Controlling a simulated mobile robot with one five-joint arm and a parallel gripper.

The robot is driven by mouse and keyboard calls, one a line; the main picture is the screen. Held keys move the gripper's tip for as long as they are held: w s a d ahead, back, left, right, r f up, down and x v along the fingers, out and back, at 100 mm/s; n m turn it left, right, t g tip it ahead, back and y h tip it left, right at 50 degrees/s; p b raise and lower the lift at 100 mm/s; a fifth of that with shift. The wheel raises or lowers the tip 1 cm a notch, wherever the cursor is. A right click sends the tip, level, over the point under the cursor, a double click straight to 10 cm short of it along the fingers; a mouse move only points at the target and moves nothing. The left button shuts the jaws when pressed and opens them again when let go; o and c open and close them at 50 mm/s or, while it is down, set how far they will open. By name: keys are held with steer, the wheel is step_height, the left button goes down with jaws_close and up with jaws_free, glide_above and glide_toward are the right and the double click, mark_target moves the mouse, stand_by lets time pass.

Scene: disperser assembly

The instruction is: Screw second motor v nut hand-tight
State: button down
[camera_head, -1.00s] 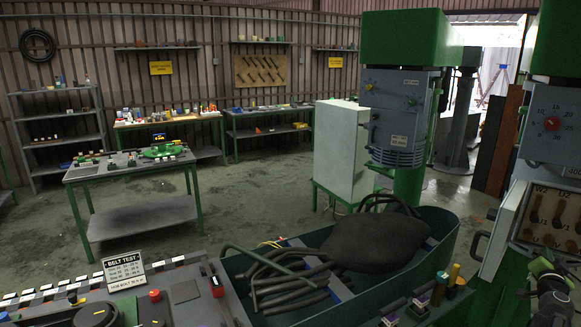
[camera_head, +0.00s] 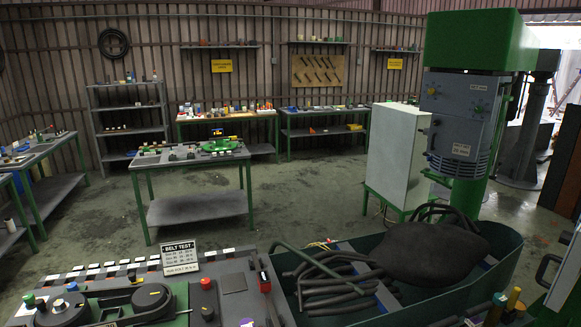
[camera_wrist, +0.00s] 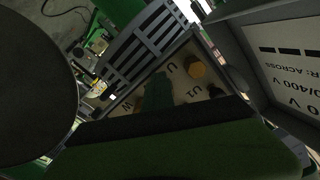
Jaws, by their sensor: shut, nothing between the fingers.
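In the wrist view I see an open terminal box with a pale terminal board (camera_wrist: 182,62) lettered U, U1 and W. A round brass-coloured piece (camera_wrist: 197,67) sits on the board by the U letters. A dark round piece (camera_wrist: 216,90) lies near it, too dark to identify. My gripper (camera_wrist: 157,88) shows as a dark green tip in front of the board, shut and empty. I cannot tell whether it touches the board. No V label is readable, so the second motor V nut cannot be picked out. The head view does not show my gripper.
In the wrist view, a grey lettered plate (camera_wrist: 290,60) stands close on the right. In the head view, a green bin (camera_head: 505,262) holds belts and hoses beside a bench with a BELT TEST sign (camera_head: 180,257). The green disperser machine (camera_head: 470,45) rises behind.

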steer(key=shift+w+a+r, duration=0.2)
steer(key=shift+r, duration=0.05)
steer(key=v, duration=0.6)
steer(key=shift+a+f, duration=0.2)
steer(key=shift+f, duration=0.15)
steer(key=shift+w, duration=0.15)
